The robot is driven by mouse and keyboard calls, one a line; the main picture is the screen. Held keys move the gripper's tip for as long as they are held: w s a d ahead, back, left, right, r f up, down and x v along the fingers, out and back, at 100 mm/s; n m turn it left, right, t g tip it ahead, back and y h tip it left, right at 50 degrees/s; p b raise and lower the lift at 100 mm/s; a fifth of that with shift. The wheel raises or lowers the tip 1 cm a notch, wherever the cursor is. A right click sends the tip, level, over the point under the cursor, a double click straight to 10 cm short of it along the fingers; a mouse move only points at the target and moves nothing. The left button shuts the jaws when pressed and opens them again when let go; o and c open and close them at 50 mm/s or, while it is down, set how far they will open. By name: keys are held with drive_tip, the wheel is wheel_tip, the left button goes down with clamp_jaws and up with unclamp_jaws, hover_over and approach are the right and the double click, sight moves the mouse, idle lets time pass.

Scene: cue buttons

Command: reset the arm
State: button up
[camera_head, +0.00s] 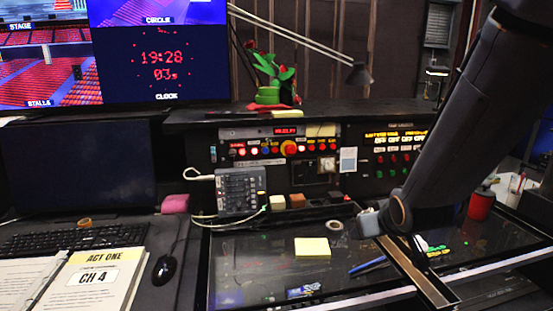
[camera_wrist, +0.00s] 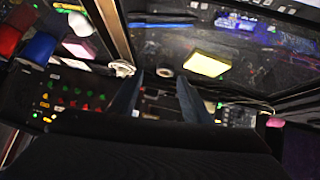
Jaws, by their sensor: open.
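My arm comes down from the upper right in the head view, and its end with my gripper (camera_head: 372,222) hangs over the right part of the glass desk top. In the wrist view my gripper (camera_wrist: 161,76) shows two dark fingers, apart, with nothing held between them. A tape roll (camera_wrist: 164,72) appears in the gap between the fingertips, beyond them. The cue panel (camera_head: 285,149) has a row of coloured buttons with a larger orange-red one.
A yellow sticky pad (camera_head: 312,247), the tape roll (camera_head: 336,226) and a blue pen (camera_head: 367,265) lie on the glass top. A grey mixer (camera_head: 240,191) with cables stands left. A red can (camera_head: 481,205) stands right, beyond my arm. A lamp (camera_head: 359,76) hangs above the console.

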drive_tip(key=s+a+f+m+g, duration=0.1)
drive_tip(key=s+a+f+g, duration=0.15)
drive_tip(key=s, duration=0.45)
drive_tip(key=s+a+f+m+g, duration=0.1)
drive_tip(key=s+f+g, duration=0.1)
drive_tip(key=s+g, duration=0.3)
drive_tip(key=s+f+g+b, duration=0.1)
drive_tip(key=s+f+b, duration=0.2)
drive_tip(key=f+b, duration=0.7)
drive_tip(key=shift+s, duration=0.35)
drive_tip(key=shift+a+f+g, duration=0.1)
drive_tip(key=shift+g, duration=0.15)
